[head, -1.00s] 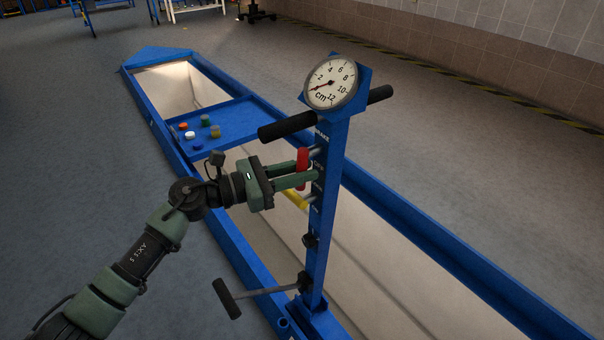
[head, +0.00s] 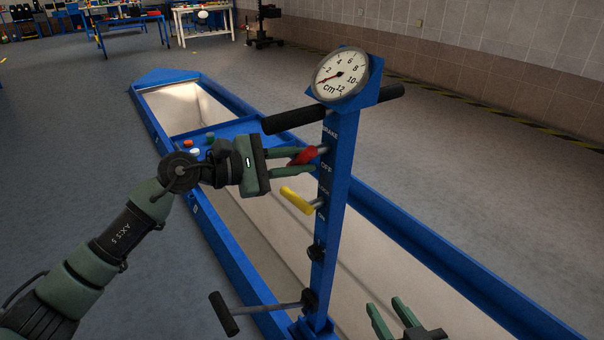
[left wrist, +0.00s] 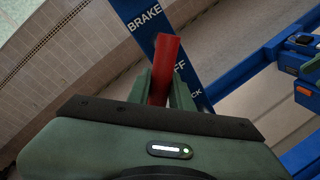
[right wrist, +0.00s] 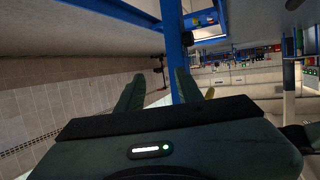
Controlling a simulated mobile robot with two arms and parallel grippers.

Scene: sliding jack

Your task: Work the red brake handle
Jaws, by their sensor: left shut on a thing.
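The red brake handle (head: 303,157) sticks out from the blue post (head: 335,190), between the printed words BRAKE and OFF, and leans down to the left. My left gripper (head: 298,162) is shut on it from the left. In the left wrist view, the red handle (left wrist: 166,68) stands between the two fingers, close below the word BRAKE; the word OFF is partly hidden. My right gripper (head: 384,304) is at the lower right of the head view, apart from the post, fingers spread and empty. It also shows in the right wrist view (right wrist: 160,82).
A yellow handle (head: 297,199) sits lower on the post. A round gauge (head: 341,75) and a black crossbar (head: 293,119) are at its top. A black crank (head: 224,314) juts left near the bottom. Small coloured objects (head: 194,152) lie on the blue tray behind.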

